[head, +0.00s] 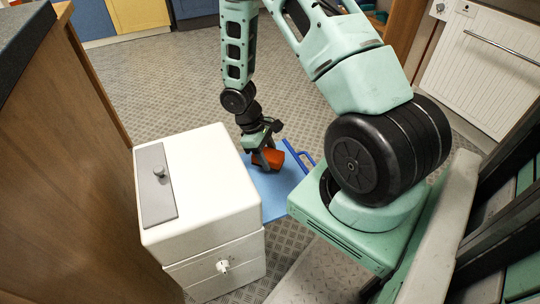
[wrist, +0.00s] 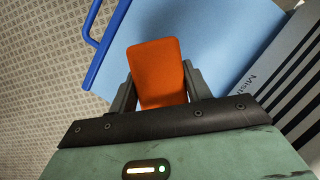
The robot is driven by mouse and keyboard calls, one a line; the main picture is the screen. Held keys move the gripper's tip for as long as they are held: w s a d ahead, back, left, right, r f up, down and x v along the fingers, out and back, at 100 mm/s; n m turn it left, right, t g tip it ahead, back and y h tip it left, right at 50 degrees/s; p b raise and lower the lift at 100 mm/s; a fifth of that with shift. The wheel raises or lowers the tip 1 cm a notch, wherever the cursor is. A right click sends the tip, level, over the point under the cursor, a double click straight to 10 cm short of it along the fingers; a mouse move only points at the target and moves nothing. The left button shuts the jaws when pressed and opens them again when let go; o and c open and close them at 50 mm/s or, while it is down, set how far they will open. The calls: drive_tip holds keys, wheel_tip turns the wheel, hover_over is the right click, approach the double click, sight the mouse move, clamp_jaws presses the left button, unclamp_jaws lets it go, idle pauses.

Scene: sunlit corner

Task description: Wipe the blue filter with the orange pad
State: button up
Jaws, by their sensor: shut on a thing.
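The blue filter (head: 273,199) is a flat blue panel low down behind the white cabinet, with a darker blue handle (wrist: 103,45) at one edge. My gripper (head: 264,158) is over it, pointing down. In the wrist view my gripper (wrist: 158,95) is shut on the orange pad (wrist: 156,62), with one finger on each side of it. The orange pad also shows in the head view (head: 270,159). The filter (wrist: 215,40) lies beyond and under the pad; I cannot tell whether the pad touches it. Part of the filter is hidden by the cabinet and my arm.
A white cabinet (head: 200,190) with a grey strip and knob stands left of the filter. A wooden counter (head: 70,170) is at the far left. A white panel with a rail (head: 490,75) is at the upper right. The patterned floor (head: 180,90) behind is clear.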

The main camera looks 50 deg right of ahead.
drive_tip(key=shift+r+p, duration=2.4)
drive_tip(key=shift+r, duration=0.35)
